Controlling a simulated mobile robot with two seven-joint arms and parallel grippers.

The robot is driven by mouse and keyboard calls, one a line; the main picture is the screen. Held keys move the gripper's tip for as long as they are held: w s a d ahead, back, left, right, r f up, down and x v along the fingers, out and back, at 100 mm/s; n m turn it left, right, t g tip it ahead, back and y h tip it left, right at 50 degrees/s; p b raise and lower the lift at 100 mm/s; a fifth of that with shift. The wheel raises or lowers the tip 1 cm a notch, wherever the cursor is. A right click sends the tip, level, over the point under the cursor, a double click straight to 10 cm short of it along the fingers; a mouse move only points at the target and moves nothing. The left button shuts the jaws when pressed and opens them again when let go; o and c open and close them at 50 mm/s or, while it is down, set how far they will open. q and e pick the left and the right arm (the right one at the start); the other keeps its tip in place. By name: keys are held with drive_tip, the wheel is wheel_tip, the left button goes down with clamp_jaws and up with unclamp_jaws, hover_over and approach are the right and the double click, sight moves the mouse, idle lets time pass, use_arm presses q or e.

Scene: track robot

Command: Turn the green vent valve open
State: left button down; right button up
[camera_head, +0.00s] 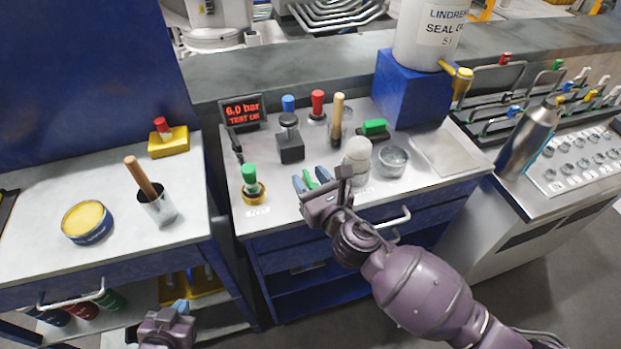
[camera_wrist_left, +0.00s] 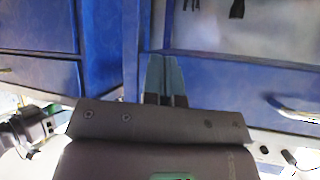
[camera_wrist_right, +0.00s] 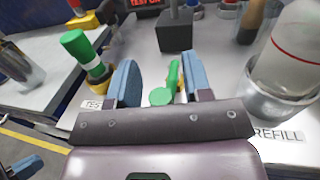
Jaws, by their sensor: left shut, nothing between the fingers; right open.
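A green lever with a round hub (camera_wrist_right: 165,90) shows between the open blue fingers of my right gripper (camera_wrist_right: 155,82), with gaps on both sides. I take this lever to be the vent valve; no label on it is readable. In the head view the green lever (camera_head: 309,179) is a small piece between the fingers of my right gripper (camera_head: 311,181), over the middle bench. Whether the fingers touch it cannot be told. My left gripper (camera_head: 180,304) is shut and empty, low in front of the left bench; its closed fingers show in the left wrist view (camera_wrist_left: 165,75).
A green-topped knob on a brass base (camera_head: 251,184) stands left of my right gripper. A white-topped bottle (camera_head: 356,155) stands close at its right. A black block (camera_head: 290,147), a red display (camera_head: 242,111) and a green-handled piece (camera_head: 374,127) stand behind.

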clamp_jaws()
